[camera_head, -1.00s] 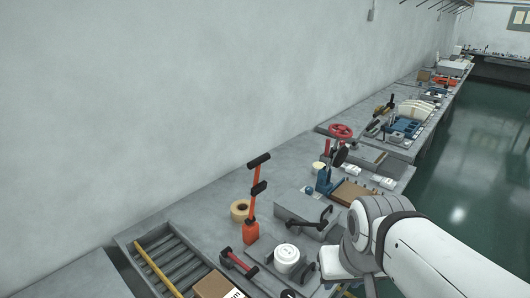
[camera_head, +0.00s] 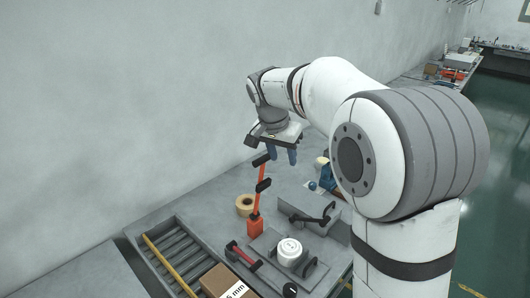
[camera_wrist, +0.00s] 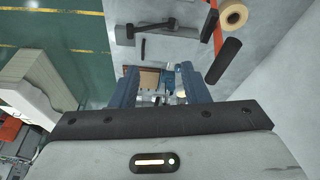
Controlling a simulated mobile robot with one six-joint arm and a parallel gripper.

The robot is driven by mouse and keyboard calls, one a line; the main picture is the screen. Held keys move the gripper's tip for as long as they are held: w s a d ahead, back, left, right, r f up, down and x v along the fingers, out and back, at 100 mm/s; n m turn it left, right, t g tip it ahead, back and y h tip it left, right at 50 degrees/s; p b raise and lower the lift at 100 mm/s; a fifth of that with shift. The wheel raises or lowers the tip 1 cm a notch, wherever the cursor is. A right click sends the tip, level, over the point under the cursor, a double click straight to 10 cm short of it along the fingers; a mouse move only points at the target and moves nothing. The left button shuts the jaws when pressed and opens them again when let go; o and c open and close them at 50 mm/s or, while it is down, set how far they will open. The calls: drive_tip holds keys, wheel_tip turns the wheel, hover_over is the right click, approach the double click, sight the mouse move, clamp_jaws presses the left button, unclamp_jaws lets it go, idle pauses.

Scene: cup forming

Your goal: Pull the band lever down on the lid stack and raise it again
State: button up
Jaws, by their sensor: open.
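An orange lever (camera_head: 257,200) with black grips stands upright on an orange base (camera_head: 255,227) on the bench. In the wrist view one black grip (camera_wrist: 224,61) lies just right of my fingers. The white lid stack (camera_head: 289,252) sits on a grey fixture right of the lever. I cannot tell how the lever joins to it. My gripper (camera_head: 281,156) is open, with blue fingers pointing down, near the lever's top. In the wrist view the fingers (camera_wrist: 158,88) have nothing held between them.
A red-and-black hand tool (camera_head: 243,257) lies in front. A grey block with a black handle (camera_head: 310,207) is to the right. A roller tray (camera_head: 180,262) and a cardboard box (camera_head: 219,283) are at front left.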

sight(264, 156)
drive_tip(key=w+a, duration=0.2)
drive_tip(key=w+a+f+m, duration=0.1)
drive_tip(key=w, duration=0.2)
drive_tip(key=w+a+m, duration=0.1)
drive_tip(key=w+a, duration=0.1)
drive_tip(key=shift+w+a+f+h+p, duration=0.15)
drive_tip(key=shift+a+h+p, duration=0.2)
drive_tip(key=shift+h+p, duration=0.05)
drive_tip(key=shift+w+a+f, duration=0.1)
drive_tip(key=shift+w+f, duration=0.1)
drive_tip(key=p+x, duration=0.2)
drive_tip(key=x, duration=0.5)
drive_tip(key=shift+w+f, duration=0.1)
drive_tip(key=shift+f, duration=0.1)
drive_tip(key=shift+c, duration=0.4)
clamp_jaws()
